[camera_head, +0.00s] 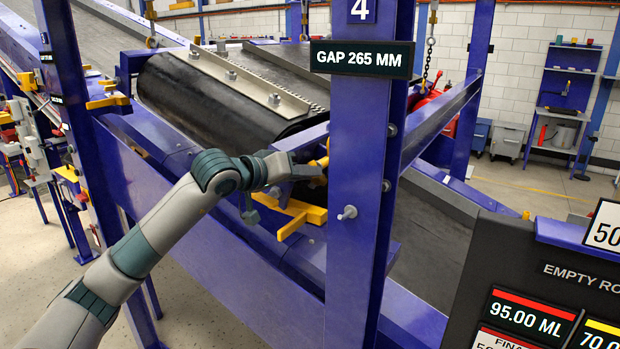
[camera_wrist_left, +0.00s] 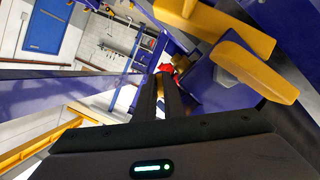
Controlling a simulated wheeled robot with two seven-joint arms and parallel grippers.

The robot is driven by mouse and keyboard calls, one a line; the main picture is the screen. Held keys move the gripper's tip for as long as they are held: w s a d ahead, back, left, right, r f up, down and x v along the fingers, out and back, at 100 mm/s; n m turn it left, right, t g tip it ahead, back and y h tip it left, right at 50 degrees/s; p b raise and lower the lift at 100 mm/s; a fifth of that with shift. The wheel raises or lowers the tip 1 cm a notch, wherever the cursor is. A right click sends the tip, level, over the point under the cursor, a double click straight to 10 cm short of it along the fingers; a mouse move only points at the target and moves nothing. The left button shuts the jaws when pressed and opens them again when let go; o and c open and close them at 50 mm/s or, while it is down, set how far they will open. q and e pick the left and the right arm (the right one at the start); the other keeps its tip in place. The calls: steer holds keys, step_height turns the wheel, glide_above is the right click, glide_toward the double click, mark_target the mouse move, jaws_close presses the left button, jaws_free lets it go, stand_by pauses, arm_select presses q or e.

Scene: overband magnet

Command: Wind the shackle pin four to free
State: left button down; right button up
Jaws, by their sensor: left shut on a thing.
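My left gripper (camera_head: 302,172) reaches in from the left to the near side of the blue post (camera_head: 358,190) marked 4. It is shut on a small yellow piece (camera_head: 322,162), which I take to be shackle pin four; the post and fingers hide most of it. In the left wrist view the dark fingers (camera_wrist_left: 160,97) are close together, with a small red and tan patch at their tips. A yellow bracket (camera_head: 298,217) sits just below the gripper; yellow blocks (camera_wrist_left: 252,70) fill the upper right of the wrist view. My right gripper is not in view.
The black belt drum (camera_head: 195,95) lies behind my arm, under a bolted metal strip. A "GAP 265 MM" sign (camera_head: 362,59) hangs on the post. A blue beam (camera_head: 440,120) runs behind the post. A dark display board (camera_head: 535,290) blocks the lower right.

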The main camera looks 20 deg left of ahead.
arm_select(q)
steer(key=shift+n+h+b, duration=0.3)
steer(key=shift+n+b, duration=0.3)
steer(key=shift+b, duration=0.3)
steer(key=shift+a, duration=0.1)
